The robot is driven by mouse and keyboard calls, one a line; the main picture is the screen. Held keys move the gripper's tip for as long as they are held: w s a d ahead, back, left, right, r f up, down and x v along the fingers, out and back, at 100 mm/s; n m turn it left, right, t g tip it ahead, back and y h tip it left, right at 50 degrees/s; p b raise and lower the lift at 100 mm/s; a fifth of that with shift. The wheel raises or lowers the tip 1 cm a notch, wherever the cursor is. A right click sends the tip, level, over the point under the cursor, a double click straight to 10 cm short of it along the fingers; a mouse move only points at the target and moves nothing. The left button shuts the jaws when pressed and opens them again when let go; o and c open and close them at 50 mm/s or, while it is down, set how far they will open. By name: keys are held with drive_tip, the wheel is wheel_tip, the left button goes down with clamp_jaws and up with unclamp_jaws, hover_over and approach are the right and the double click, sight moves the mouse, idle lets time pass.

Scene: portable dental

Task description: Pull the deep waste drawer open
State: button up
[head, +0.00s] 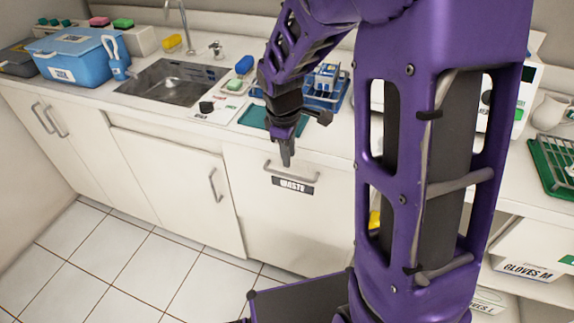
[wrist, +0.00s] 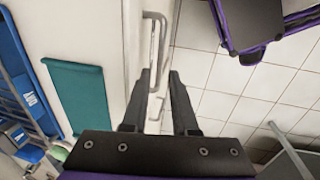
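The deep waste drawer (head: 270,220) is a white front in the counter with a dark "WASTE" label (head: 296,186). It looks closed, flush with the cupboard beside it. Its metal bar handle (head: 298,174) runs across the top of the front and also shows in the wrist view (wrist: 163,35).
A teal mat (head: 272,121) lies on the counter (head: 150,105) above the drawer, near a blue rack (head: 325,92). A sink (head: 172,84) is to the left. A cupboard door with a vertical handle (head: 215,185) adjoins the drawer. The tiled floor (head: 130,270) in front looks clear.

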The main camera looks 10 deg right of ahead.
sight(291, 175)
drive_tip(key=f, duration=0.2)
drive_tip(key=f+b, duration=0.1)
drive_tip(key=f, duration=0.1)
drive_tip(key=w+f, duration=0.1)
drive_tip(key=f, duration=0.2)
drive_tip(key=shift+w+d, duration=0.1)
drive_tip(key=shift+d, duration=0.3)
clamp_jaws()
idle(0.9)
